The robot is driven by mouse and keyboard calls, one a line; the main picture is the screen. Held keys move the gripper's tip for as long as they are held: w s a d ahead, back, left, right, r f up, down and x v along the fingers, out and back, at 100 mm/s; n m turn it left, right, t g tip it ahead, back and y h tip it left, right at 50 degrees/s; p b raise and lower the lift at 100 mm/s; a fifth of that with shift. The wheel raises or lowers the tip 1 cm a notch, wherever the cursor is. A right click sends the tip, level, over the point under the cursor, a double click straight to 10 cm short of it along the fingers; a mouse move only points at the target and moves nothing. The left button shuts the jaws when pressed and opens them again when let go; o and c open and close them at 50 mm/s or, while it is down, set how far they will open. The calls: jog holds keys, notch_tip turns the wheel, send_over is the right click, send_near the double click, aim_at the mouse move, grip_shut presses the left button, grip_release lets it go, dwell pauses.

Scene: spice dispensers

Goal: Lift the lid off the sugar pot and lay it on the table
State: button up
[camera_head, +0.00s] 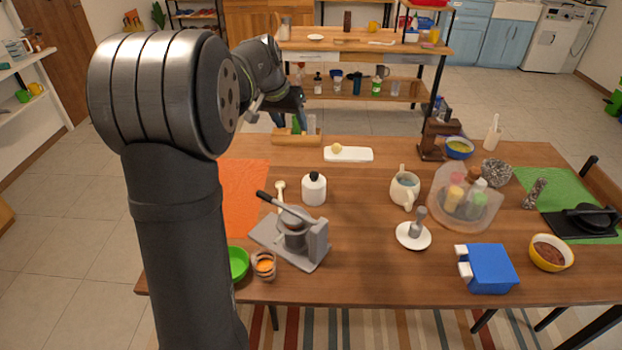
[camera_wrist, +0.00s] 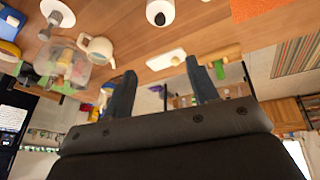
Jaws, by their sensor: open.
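A white pot with a black lid, which I take for the sugar pot (camera_head: 314,191), stands upright on the wooden table near the middle. Its black lid (camera_head: 314,176) sits on top. The pot also shows at the top edge of the wrist view (camera_wrist: 160,13), partly cut off. My gripper (camera_wrist: 160,82) is open and empty, its two dark fingers apart. In the head view the gripper (camera_head: 290,105) is above the far edge of the table, beyond the pot and apart from it; its fingertips are hard to make out there.
A grey press (camera_head: 292,238) with a raised lever stands close in front of the pot. A white butter dish (camera_head: 348,154) lies behind it and a cream mug (camera_head: 404,187) to its right. An orange mat (camera_head: 242,195) lies left. Bare table shows between pot and mug.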

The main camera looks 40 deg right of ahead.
jog(key=w+d+f+m, duration=0.25)
jog(key=f+m, duration=0.25)
jog(key=f, duration=0.3)
send_over(313, 173)
jog(key=a, duration=0.2)
jog(key=shift+g, duration=0.4)
notch_tip(313, 173, down, 11)
jog(key=shift+w+f, duration=0.1)
jog(key=shift+w, duration=0.05)
jog(key=shift+s+x, duration=0.15)
jog(key=shift+x, duration=1.1)
jog(key=shift+s+x, duration=0.1)
jog(key=shift+x, duration=1.2)
jog(key=shift+a, duration=0.15)
jog(key=c, duration=1.1)
jog(key=shift+o, duration=0.2)
